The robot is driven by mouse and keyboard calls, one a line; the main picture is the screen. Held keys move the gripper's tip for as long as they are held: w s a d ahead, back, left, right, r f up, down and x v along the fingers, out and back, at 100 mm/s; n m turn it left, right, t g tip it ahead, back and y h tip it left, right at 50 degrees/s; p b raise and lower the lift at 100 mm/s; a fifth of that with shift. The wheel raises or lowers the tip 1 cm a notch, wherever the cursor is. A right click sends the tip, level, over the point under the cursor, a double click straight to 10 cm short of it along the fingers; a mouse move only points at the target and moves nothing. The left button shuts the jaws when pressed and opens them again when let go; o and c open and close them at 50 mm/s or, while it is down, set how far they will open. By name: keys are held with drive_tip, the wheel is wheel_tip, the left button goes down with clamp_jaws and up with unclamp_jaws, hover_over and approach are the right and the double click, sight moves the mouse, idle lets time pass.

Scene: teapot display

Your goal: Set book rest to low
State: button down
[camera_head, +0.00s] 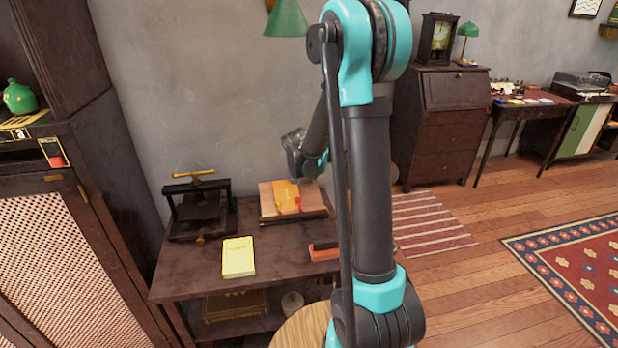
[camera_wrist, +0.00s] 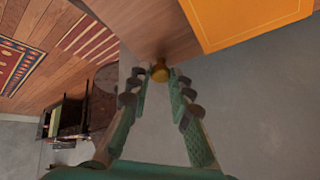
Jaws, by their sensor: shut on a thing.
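The book rest (camera_head: 268,204) is a wooden board on the dark table, with an orange-yellow book (camera_head: 288,192) lying on it. In the wrist view the wooden board (camera_wrist: 150,25) and the orange book (camera_wrist: 245,18) fill the upper part. A small round brass knob (camera_wrist: 160,72) stands at the board's edge. My gripper (camera_wrist: 159,80) has its two green fingers on either side of the knob, shut on it at the tips. In the head view my wrist is above and behind the book rest; my fingers are not clearly visible there.
The table (camera_head: 200,282) also holds a black press (camera_head: 198,210) with a brass handle at left, a yellow booklet (camera_head: 238,257) in front, and an orange-red object (camera_head: 322,252) partly behind my arm. A dark cabinet (camera_head: 60,190) stands at left. A grey wall is behind.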

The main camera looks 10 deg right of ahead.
drive_tip(key=shift+s+r+m+t, duration=0.3)
drive_tip(key=shift+s+r+t, duration=1.3)
drive_tip(key=shift+t, duration=0.1)
drive_tip(key=c, duration=1.4)
unclamp_jaws()
drive_tip(key=shift+o, duration=0.2)
drive_tip(key=shift+s, duration=0.1)
drive_tip(key=v, duration=1.2)
drive_tip(key=shift+a, duration=0.1)
